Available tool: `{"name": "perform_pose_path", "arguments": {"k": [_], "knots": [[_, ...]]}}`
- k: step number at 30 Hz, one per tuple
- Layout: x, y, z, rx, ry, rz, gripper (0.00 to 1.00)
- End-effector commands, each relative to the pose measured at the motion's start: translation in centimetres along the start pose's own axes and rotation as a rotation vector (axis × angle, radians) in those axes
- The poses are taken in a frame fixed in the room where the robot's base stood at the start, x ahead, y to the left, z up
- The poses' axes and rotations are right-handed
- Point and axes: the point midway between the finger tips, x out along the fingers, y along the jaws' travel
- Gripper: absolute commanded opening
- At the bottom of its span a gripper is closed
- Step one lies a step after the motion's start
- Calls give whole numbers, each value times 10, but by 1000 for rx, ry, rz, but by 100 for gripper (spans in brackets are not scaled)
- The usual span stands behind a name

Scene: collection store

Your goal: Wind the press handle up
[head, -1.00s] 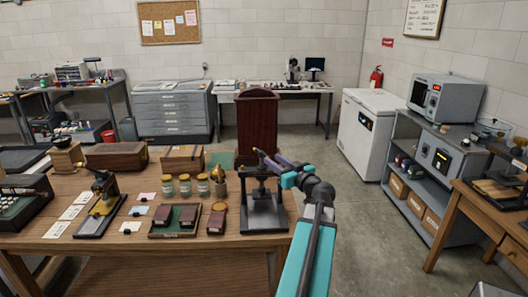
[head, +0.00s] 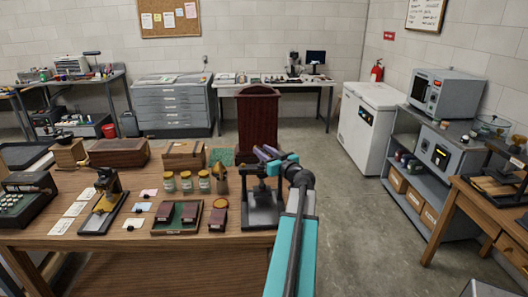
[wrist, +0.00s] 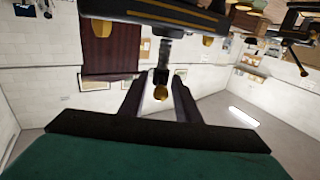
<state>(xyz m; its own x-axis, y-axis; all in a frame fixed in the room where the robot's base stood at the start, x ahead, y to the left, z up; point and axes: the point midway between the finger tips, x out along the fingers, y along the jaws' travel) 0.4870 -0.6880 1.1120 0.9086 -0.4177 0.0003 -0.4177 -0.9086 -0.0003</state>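The press (head: 263,215), a dark frame on a grey base, stands at the right end of the wooden table. My gripper (head: 267,154) is at the top of the press, where its purple-grey fingers cover much of the handle. In the wrist view my gripper (wrist: 160,98) has its two dark fingers apart. A dark rod with a brass knob (wrist: 160,86) shows between the fingertips, with a gap on each side. It looks like part of the press handle; whether a finger touches it I cannot tell. The rest of the handle is hidden.

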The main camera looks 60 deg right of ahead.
Motion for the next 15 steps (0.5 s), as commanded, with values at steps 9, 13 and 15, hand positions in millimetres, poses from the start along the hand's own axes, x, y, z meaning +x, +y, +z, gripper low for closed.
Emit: {"name": "perform_pose_path", "arguments": {"k": [9, 13, 15], "knots": [[-1, 1, 0, 0, 0, 2, 0], [-1, 2, 0, 0, 0, 2, 0], [-1, 2, 0, -1, 0, 0, 0]]}}
